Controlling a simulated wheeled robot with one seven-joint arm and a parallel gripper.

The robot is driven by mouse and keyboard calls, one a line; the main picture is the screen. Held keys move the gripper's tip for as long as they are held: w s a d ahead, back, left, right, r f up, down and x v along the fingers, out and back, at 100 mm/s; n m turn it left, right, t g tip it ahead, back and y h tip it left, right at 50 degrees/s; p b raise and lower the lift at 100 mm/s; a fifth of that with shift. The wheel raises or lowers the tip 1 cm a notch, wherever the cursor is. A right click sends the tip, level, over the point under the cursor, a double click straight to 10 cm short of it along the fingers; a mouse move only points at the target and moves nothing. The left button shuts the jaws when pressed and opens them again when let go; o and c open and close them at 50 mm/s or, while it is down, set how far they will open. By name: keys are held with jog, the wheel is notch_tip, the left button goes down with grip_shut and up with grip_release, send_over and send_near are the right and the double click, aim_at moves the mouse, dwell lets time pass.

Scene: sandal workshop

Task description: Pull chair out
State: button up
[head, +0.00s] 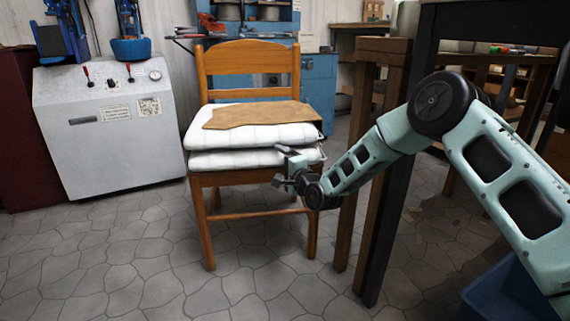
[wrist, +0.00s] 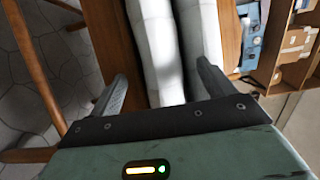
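A wooden chair (head: 249,56) stands on the stone floor in the middle of the head view, with its backrest at the far side. Two white cushions (head: 255,134) are stacked on its seat, with a brown sheet (head: 262,115) on top. My gripper (head: 284,166) is at the chair's front right, close to the cushions and the seat edge. In the wrist view my gripper (wrist: 160,90) is open, its two fingers apart, with the white cushions (wrist: 160,40) and wooden seat edge showing between and beyond them. I cannot tell whether the fingers touch anything.
A grey machine (head: 108,128) stands left of the chair. A dark-topped wooden table (head: 372,170) is just right of the chair, beside my arm. A blue cabinet (head: 318,92) is behind. A blue bin (head: 510,292) sits at the lower right. The floor in front of the chair is clear.

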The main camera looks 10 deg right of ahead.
jog(key=shift+d+r, duration=0.1)
jog(key=shift+d, duration=0.3)
jog(key=shift+s+d+p, duration=0.15)
jog(key=shift+s+p, duration=0.05)
jog(key=shift+p, duration=0.1)
jog(key=p+v, duration=0.3)
jog(key=v, duration=0.3)
jog(key=shift+s, duration=0.45)
